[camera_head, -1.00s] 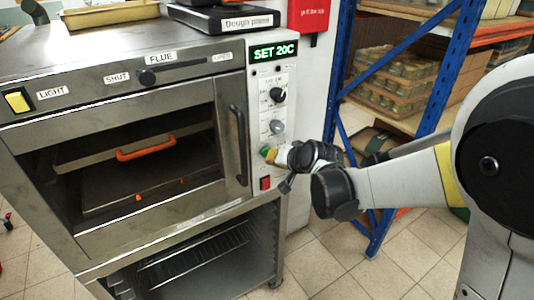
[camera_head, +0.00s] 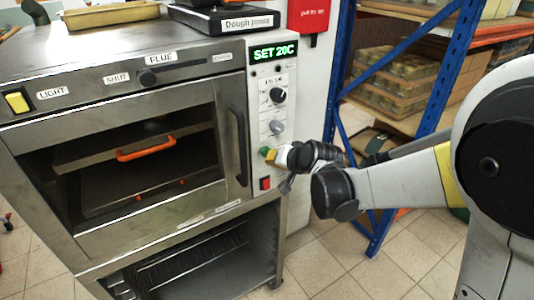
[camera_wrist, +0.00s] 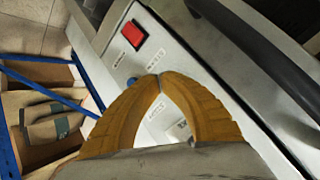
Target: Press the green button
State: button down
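The green button (camera_head: 264,150) is on the oven's light control panel (camera_head: 262,203), above the red button (camera_head: 265,183) and below the knobs. The red button also shows in the wrist view (camera_wrist: 133,33). My gripper (camera_head: 271,156) is right at the green button in the head view; I cannot tell whether it touches. In the wrist view, the yellow fingers of my gripper (camera_wrist: 160,77) meet at their tips, with nothing seen between them. The green button does not show in the wrist view. The display (camera_head: 273,52) reads SET 20C.
The oven door handle (camera_head: 239,146) stands out left of the panel. A blue shelf rack (camera_head: 431,122) with trays of jars (camera_head: 393,78) stands to the right. Tiled floor (camera_head: 330,262) is clear in front of the rack.

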dwell(0.4)
jog(key=shift+w+a, duration=0.25)
jog(key=shift+w, duration=0.1)
jog(key=shift+w+a, duration=0.3)
jog(key=shift+w, duration=0.15)
dwell(0.7)
jog(key=shift+s+d, duration=0.1)
jog(key=shift+s, duration=0.05)
jog(key=shift+s+d, duration=0.45)
jog(key=shift+s, duration=0.2)
jog(key=shift+s+d, duration=0.7)
jog(key=shift+s, duration=0.35)
jog(key=shift+s+d, duration=0.7)
jog(key=shift+s, duration=0.3)
